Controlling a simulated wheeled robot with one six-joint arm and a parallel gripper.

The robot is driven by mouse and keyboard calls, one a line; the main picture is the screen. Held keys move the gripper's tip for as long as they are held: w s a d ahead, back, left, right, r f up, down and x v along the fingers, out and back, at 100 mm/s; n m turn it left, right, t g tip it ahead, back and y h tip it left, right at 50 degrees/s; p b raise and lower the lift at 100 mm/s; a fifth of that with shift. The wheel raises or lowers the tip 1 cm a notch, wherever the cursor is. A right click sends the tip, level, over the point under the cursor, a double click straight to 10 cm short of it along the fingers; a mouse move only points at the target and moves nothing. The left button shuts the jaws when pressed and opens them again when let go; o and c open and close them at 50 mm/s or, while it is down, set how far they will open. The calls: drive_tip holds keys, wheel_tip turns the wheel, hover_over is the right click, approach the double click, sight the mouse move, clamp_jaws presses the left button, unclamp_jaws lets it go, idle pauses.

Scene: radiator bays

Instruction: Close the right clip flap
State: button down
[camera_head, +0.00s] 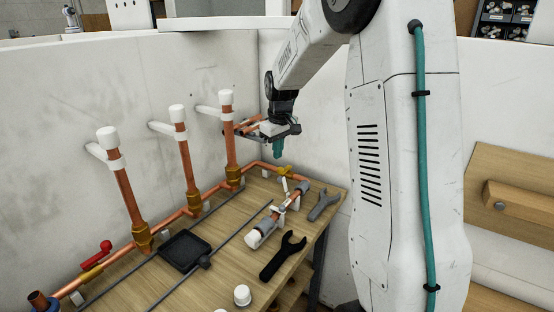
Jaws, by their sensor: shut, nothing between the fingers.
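A short copper pipe piece (283,212) lies on the workbench, with a grey clip at each end. The right clip (303,188) is at the far end, close to a small white upright piece (284,184); whether that piece is its flap, and how far the flap stands open, is too small to tell. The left clip (265,227) is at the near end, beside a white cap. My gripper (279,153) points down with teal fingertips, shut and empty. In the picture it is above the right clip, apart from it, near the back corner.
Upright copper pipes (185,165) with white caps stand along the left wall. Two wrenches (283,257) and a black tray (184,250) lie on the wooden workbench (222,277). My arm hides part of the right wall.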

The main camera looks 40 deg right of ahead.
wheel_tip(320, 180, down, 8)
drive_tip(key=w, duration=0.1)
drive_tip(key=shift+f, duration=0.25)
drive_tip(key=shift+s+d, duration=0.1)
idle(0.3)
drive_tip(key=shift+s+r+t, duration=0.1)
drive_tip(key=shift+r+t, duration=0.05)
drive_tip(key=shift+t, duration=0.15)
